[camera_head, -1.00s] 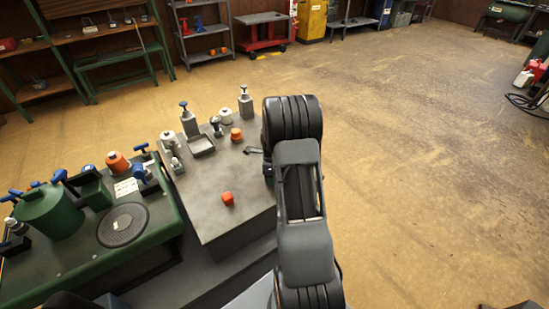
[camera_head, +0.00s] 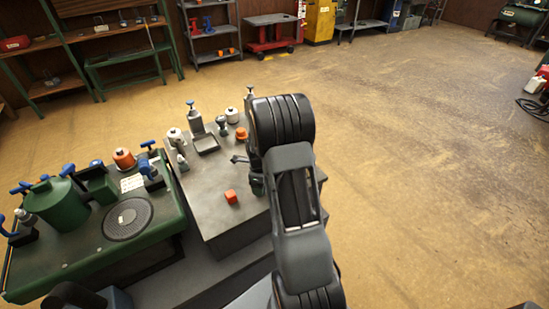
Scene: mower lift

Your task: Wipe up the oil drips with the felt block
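A small orange block (camera_head: 231,197) lies alone on the grey bench top (camera_head: 208,222); I cannot tell for sure whether it is the felt block. No oil drips can be made out at this size.
Bottles, a grey tray (camera_head: 205,144) and an orange-topped piece (camera_head: 241,134) stand along the bench's far side. At left, a green bench (camera_head: 75,258) carries a green tank (camera_head: 57,206), a dark round disc (camera_head: 128,219) and blue-handled parts.

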